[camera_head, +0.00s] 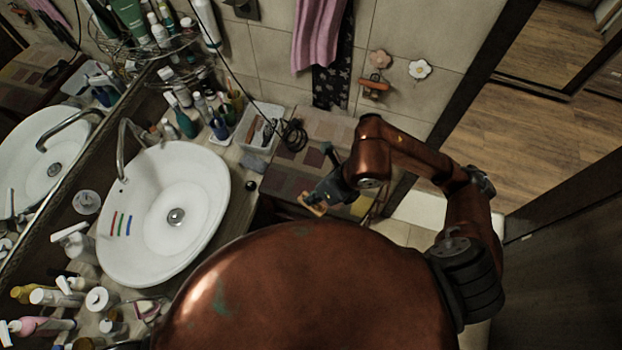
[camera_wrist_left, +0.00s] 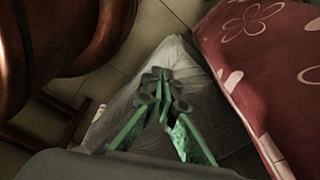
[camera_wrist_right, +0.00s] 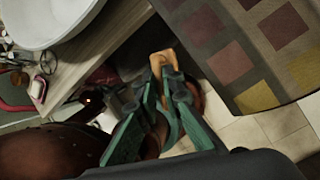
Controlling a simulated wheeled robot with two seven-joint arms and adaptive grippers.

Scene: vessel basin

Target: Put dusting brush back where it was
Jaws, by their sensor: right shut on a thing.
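My right gripper (camera_head: 325,197) is shut on a small tan, wood-coloured piece (camera_head: 313,207), likely the dusting brush. In the right wrist view the tan piece (camera_wrist_right: 161,63) sticks out beyond the green fingertips (camera_wrist_right: 165,82); no bristles can be made out. The gripper is in front of the patterned cloth-covered stand (camera_head: 320,127), over its near edge in the head view. My left gripper (camera_wrist_left: 161,85) shows only in its wrist view, fingertips together and empty, above a grey, wrinkled surface.
A white sink (camera_head: 165,215) sits on the counter at left, with several bottles around it. A white tray (camera_head: 258,128) with small items stands at the counter's back end. Pink cloth (camera_head: 318,35) hangs on the tiled wall. A red flowered cloth (camera_wrist_left: 270,60) lies right of my left gripper.

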